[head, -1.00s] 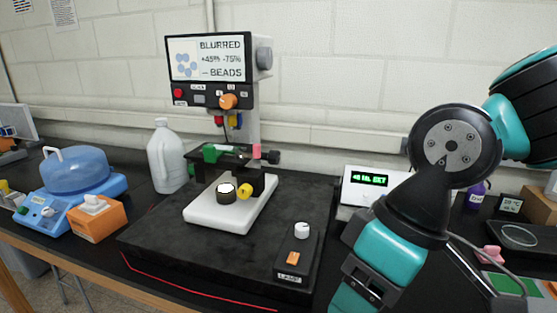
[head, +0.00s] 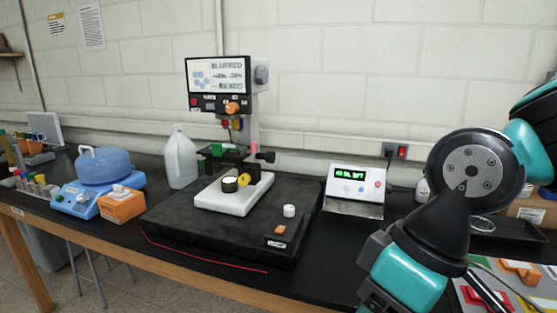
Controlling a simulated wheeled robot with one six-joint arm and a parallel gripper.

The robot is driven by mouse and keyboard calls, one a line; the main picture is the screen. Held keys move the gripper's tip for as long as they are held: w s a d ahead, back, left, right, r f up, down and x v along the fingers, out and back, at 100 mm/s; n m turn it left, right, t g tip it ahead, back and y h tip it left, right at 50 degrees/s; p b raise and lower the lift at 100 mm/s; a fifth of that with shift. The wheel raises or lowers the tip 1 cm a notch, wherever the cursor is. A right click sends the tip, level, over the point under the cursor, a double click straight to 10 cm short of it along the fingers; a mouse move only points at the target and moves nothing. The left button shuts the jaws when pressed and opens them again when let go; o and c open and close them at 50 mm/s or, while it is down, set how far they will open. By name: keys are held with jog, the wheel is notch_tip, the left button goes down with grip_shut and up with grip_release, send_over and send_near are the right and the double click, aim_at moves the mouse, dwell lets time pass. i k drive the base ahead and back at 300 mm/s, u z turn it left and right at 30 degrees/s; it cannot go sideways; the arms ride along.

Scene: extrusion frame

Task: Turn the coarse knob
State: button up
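A microscope-like instrument stands on a black base (head: 185,222), with a screen (head: 215,75) whose top line reads "BLURRED" and bottom line "BEADS". Several knobs show: a grey one (head: 261,74) on the head's right side, an orange one (head: 232,108) under the screen, a black one (head: 266,157) right of the stage, a yellow one (head: 244,180) by the white foot, and a white one (head: 289,211) at the base's front right. No readable label shows which is the coarse knob. My arm is at the right, well apart from the instrument; my gripper is out of view.
A white jug (head: 181,160), a blue-lidded device (head: 98,168) and an orange box (head: 122,206) stand left of the instrument. A box with a green display (head: 353,186) stands to its right. The bench front edge runs below the base.

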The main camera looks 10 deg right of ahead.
aim_at(270, 158)
jog(key=z, duration=0.2)
jog(key=i, duration=1.1)
